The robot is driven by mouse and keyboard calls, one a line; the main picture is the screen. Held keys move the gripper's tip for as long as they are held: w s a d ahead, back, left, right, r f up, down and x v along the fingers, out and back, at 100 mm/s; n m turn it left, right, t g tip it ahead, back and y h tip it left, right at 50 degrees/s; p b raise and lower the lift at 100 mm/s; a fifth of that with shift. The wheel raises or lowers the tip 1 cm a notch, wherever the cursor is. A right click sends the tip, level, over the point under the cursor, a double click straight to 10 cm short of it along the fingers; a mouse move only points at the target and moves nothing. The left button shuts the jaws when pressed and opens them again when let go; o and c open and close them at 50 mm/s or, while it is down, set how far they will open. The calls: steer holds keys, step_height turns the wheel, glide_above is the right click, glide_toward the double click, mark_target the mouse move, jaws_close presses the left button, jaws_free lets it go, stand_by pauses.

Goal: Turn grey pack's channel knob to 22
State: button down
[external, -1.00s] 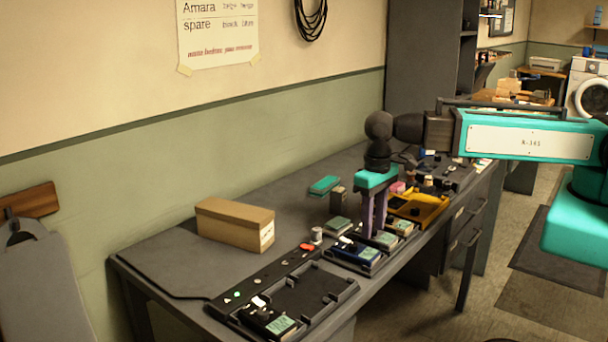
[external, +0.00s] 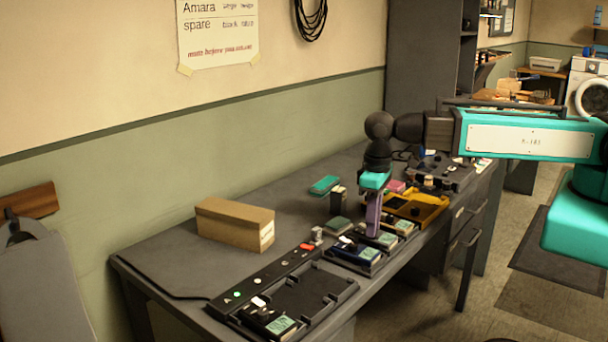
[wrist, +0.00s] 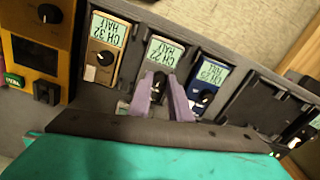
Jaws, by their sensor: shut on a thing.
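The grey pack (external: 386,241) sits in the dark charging row on the bench, between a blue pack and a tan pack. In the wrist view its pale green display (wrist: 163,52) is upside down and seems to read CH 22 HALF, though the digits are small. Its black channel knob (wrist: 157,90) shows between my two purple fingers. My gripper (wrist: 160,82) points down over the pack and is shut on this knob. In the external view my gripper (external: 373,234) hides part of the pack, and its fingers overlap each other.
The blue pack (wrist: 207,88) and the tan pack (wrist: 106,60), showing CH 32, flank it closely. A yellow unit (wrist: 38,40) stands beyond the tan pack. An empty bay (external: 317,288) and a black pack (external: 268,320) are nearer. A cardboard box (external: 234,223) stands behind.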

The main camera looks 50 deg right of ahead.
steer(key=shift+n, duration=0.5)
steer(key=c, duration=1.6)
jaws_free()
steer(key=shift+r, duration=0.1)
steer(key=shift+r+p, duration=5)
steer(key=shift+r, duration=1.8)
